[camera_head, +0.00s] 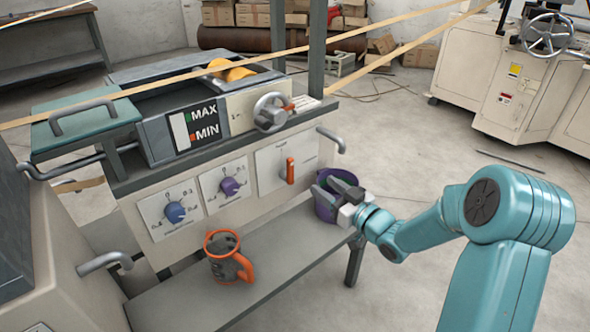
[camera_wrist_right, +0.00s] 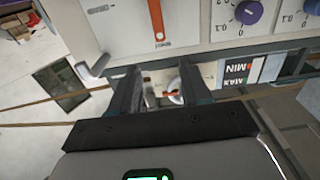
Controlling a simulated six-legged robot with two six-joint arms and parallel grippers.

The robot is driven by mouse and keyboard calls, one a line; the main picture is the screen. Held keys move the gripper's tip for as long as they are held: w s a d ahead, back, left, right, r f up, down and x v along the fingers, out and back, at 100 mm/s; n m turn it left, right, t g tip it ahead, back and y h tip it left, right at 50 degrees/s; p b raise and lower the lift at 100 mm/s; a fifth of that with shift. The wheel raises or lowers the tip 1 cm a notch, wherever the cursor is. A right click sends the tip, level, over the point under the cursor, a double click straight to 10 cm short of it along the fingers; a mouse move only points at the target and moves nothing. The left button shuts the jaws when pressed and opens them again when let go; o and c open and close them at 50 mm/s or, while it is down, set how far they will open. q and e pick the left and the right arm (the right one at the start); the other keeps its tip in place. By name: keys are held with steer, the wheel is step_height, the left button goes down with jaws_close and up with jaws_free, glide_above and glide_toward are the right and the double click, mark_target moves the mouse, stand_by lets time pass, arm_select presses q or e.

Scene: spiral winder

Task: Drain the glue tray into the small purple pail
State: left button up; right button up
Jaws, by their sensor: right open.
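The glue tray (camera_head: 150,110) is the long grey trough on top of the machine, with a MAX/MIN level plate (camera_head: 203,124) on its front; the plate shows upside down in the right wrist view (camera_wrist_right: 238,75). The small purple pail (camera_head: 326,209) stands at the right end of the low grey bench, partly hidden by my right gripper. My right gripper (camera_head: 331,189) is open, with its fingers at the pail's upper part; contact cannot be told. An orange lever (camera_head: 290,170) is on the front panel left of the gripper, and also in the right wrist view (camera_wrist_right: 156,20). My left gripper is out of view.
An orange-rimmed grey mug (camera_head: 228,258) stands on the bench (camera_head: 215,297). A blue knob (camera_head: 175,212) and a purple knob (camera_head: 230,186) are on the panel. A handwheel (camera_head: 271,112) is above. Tan strips cross overhead. Floor at the right is partly clear.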

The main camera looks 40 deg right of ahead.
mark_target(292, 163)
steer(key=w, duration=0.4)
steer(key=w+b, duration=0.1)
steer(key=w, duration=0.3)
steer(key=w+a+b, duration=0.1)
steer(key=w, duration=0.3)
steer(key=shift+w+f, duration=0.1)
steer(key=shift+w, duration=0.1)
jaws_close()
